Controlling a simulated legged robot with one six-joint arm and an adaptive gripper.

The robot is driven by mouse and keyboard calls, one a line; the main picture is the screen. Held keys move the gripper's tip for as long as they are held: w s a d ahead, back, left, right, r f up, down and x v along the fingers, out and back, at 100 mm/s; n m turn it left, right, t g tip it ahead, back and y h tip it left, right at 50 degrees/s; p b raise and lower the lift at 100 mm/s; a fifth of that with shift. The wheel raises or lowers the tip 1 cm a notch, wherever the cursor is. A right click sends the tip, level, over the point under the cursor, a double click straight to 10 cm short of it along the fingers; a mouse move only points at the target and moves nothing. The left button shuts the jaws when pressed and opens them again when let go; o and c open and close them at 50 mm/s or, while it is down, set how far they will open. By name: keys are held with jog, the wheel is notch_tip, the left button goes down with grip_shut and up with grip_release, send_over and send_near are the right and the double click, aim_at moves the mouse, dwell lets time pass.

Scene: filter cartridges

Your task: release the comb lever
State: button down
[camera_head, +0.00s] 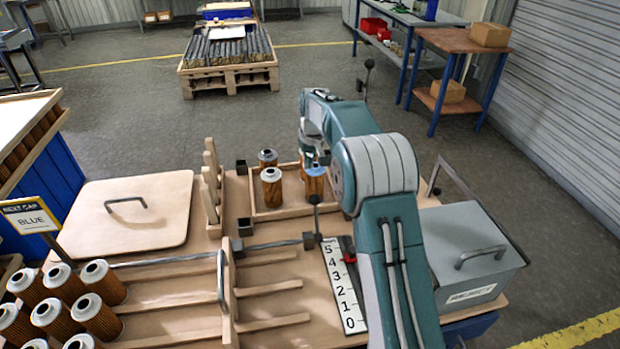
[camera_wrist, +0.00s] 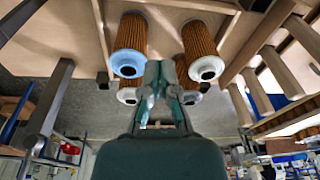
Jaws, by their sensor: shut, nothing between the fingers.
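A lever with a dark knob (camera_head: 314,200) stands up from a small block at the right end of a long grey rod (camera_head: 270,245); I take it for the comb lever. The rod runs left across a wooden comb-like divider (camera_head: 229,290). My gripper (camera_wrist: 160,75) is shut and empty in the wrist view, close to several pleated cartridges. In the head view it is beyond the lever, apart from it and partly hidden by my arm. A blue-rimmed cartridge (camera_wrist: 130,50) and a white-rimmed one (camera_wrist: 200,50) flank its fingers in the wrist view.
Cartridges stand in a shallow wooden tray (camera_head: 268,214). A numbered scale (camera_head: 343,290) with a red pointer (camera_head: 349,258) lies beside my arm. A grey lidded box (camera_head: 465,255) is at right.

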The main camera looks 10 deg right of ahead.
aim_at(316, 218)
notch_tip(316, 218, down, 8)
jog(key=s, duration=0.2)
jog(key=shift+s+f, duration=0.15)
jog(key=shift+s, duration=0.2)
dwell(0.6)
jog(key=shift+s+r+t, duration=0.3)
jog(key=shift+s+t, duration=0.05)
jog(key=shift+t, duration=0.05)
